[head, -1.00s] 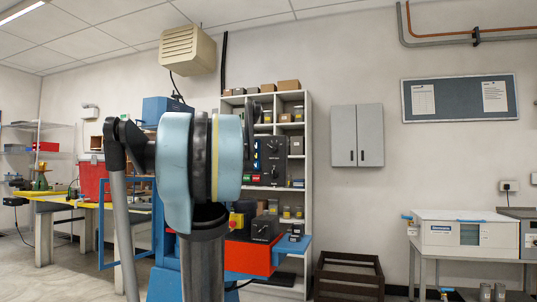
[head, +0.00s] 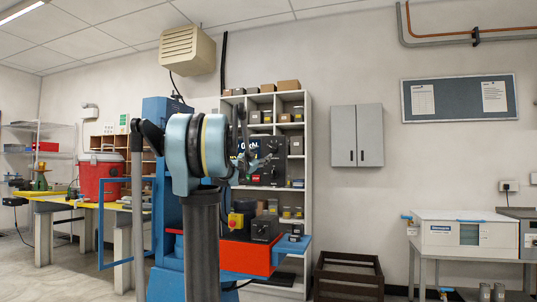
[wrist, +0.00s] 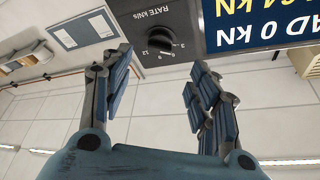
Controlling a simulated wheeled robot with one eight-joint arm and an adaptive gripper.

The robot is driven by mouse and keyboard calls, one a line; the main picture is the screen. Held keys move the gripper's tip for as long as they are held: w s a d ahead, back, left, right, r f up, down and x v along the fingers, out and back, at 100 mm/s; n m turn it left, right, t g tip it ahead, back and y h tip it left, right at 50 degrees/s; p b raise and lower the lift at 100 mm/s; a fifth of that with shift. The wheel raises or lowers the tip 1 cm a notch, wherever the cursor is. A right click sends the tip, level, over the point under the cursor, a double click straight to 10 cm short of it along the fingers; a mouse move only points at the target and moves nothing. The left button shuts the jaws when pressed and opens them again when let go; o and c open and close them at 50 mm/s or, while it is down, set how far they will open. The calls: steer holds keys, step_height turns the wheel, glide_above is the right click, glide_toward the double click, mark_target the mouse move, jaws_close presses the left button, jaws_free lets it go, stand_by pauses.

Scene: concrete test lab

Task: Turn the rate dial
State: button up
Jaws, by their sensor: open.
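The rate dial (wrist: 160,41) is a round black knob on a dark panel, under the label "RATE kN/s" with numbers around it, at the top centre of the wrist view. My gripper (wrist: 158,72) is open, with its blue-grey fingers on either side below the dial in the picture. No contact with the dial shows. In the head view my gripper (head: 242,128) is in front of the dark control panel (head: 290,170), partly covering it, and the dial cannot be clearly picked out there.
A display with "kN" readings (wrist: 262,22) is right of the dial. A blue machine frame (head: 166,215) and a red-orange box (head: 247,258) with a yellow-and-red stop button (head: 235,220) stand near my arm. Shelves (head: 306,125) stand behind the panel.

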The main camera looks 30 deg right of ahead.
mark_target(272, 149)
steer(key=x, duration=0.9)
steer(key=shift+w+d+r, duration=0.15)
steer(key=shift+d, duration=0.15)
steer(key=c, duration=1.1)
